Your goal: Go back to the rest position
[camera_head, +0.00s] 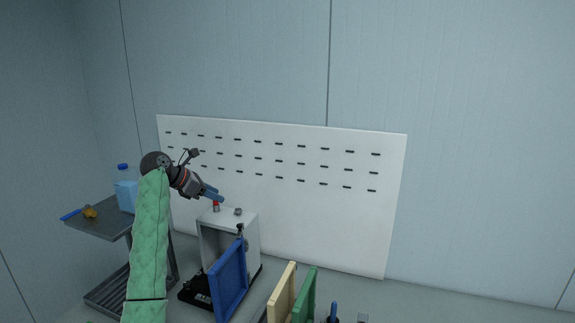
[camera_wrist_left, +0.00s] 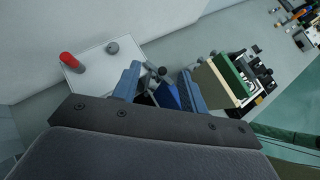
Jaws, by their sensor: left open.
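My left gripper (camera_head: 213,193) reaches in from the left on its green-sleeved arm. It is in the air above and beside a white box (camera_head: 244,221), near the red knob (camera_head: 216,206) on the box's top. In the left wrist view the two blue fingers (camera_wrist_left: 158,88) stand apart with nothing held between them. The red knob (camera_wrist_left: 69,60) and a grey knob (camera_wrist_left: 112,47) show on the white top (camera_wrist_left: 92,72), left of the fingers. A blue panel (camera_wrist_left: 168,97) shows beyond the gap between the fingers. My right gripper is not in view.
The blue panel (camera_head: 229,281) stands open at the box's front. Cream (camera_head: 282,292) and green (camera_head: 304,295) panels stand to its right. A white slotted board (camera_head: 300,220) is behind. A grey cart (camera_head: 100,222) at left carries a blue-capped bottle (camera_head: 126,192).

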